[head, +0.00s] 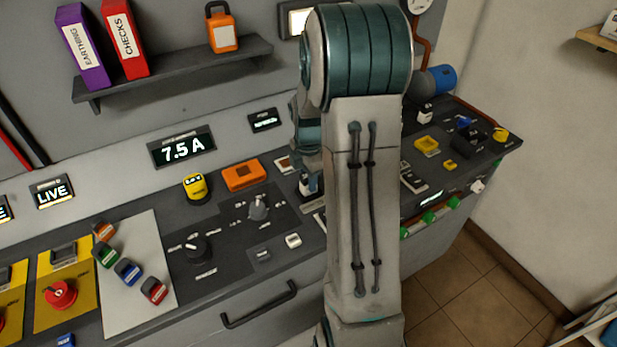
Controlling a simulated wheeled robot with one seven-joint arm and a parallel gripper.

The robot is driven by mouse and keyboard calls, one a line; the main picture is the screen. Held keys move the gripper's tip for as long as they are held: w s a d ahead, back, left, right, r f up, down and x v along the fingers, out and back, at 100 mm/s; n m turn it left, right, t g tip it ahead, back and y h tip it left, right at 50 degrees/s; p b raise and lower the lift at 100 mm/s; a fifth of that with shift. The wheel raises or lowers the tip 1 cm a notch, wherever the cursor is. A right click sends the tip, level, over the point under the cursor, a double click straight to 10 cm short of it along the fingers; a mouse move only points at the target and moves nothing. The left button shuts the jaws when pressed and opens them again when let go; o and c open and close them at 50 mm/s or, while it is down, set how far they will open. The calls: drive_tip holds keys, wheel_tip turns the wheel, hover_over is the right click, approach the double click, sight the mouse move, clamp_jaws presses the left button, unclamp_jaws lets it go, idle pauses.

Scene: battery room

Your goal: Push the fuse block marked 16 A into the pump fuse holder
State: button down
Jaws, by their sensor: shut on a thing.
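My arm stands upright in the middle of the head view and covers much of the bench behind it. My gripper (309,186) points down beside the arm's left edge, mostly hidden. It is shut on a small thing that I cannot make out. Small blocks with pale labels lie on a pale sheet at the left: orange (104,231), green (106,255), blue (128,271) and red (154,290). Their ratings are too small to read. I cannot tell which fitting is the pump fuse holder; it may be behind my arm.
A display (183,147) reads 7.5 A. A drawer handle (259,304) juts out in front. A shelf (175,70) with binders hangs above.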

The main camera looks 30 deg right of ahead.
drive_tip(key=shift+f, duration=0.4)
drive_tip(key=c, duration=1.4)
unclamp_jaws()
drive_tip(key=shift+r, duration=0.1)
drive_tip(key=shift+r+p, duration=3.7)
drive_tip(key=shift+r, duration=1.75)
